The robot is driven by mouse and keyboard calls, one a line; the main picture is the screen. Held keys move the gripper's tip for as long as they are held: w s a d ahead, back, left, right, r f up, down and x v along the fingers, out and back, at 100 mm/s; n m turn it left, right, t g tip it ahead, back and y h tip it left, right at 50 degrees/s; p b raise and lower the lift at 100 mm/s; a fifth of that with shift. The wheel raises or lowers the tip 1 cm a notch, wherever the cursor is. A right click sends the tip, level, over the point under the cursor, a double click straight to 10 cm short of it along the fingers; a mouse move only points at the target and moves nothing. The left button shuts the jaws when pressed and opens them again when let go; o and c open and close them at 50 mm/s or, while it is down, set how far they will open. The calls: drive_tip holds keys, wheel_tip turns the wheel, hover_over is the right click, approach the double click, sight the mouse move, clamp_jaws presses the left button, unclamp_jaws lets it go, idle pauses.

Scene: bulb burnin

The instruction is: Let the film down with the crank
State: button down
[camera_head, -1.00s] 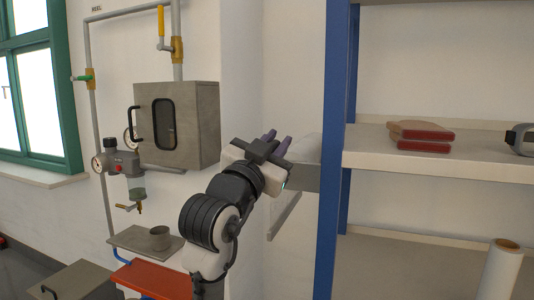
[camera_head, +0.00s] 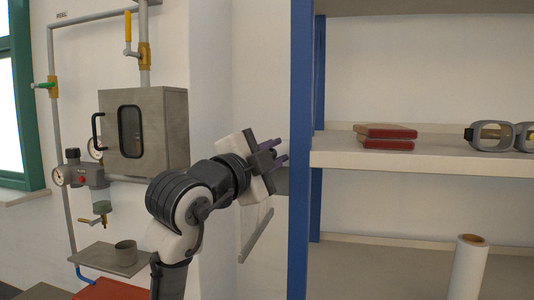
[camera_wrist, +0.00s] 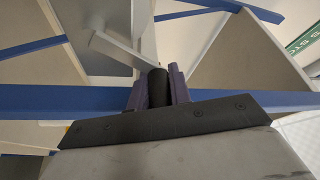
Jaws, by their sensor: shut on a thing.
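My gripper (camera_head: 278,155) is at the wall beside the shelf's blue post in the head view. Its purple fingers are shut on the dark crank handle (camera_wrist: 158,88), which shows upright between them in the wrist view. A light grey crank arm (camera_wrist: 122,50) runs from near the handle to the upper left. In the head view, a pale strip that looks like the film (camera_head: 250,219) hangs below my gripper, with a slanted grey bar (camera_head: 256,238) at its lower edge. My gripper and the post hide the upper part of it.
The blue shelf post (camera_head: 301,150) stands close right of my gripper. The shelf (camera_head: 420,160) holds red-edged blocks (camera_head: 387,137) and goggles (camera_head: 500,135); a white roll (camera_head: 468,268) stands lower. A grey cabinet (camera_head: 145,130) and pipework are on the left wall.

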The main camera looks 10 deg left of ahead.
drive_tip(key=shift+d+f+m, duration=0.15)
drive_tip(key=shift+d+m, duration=0.05)
drive_tip(key=shift+m, duration=0.2)
drive_tip(key=c, duration=1.3)
unclamp_jaws()
drive_tip(key=shift+f, duration=0.1)
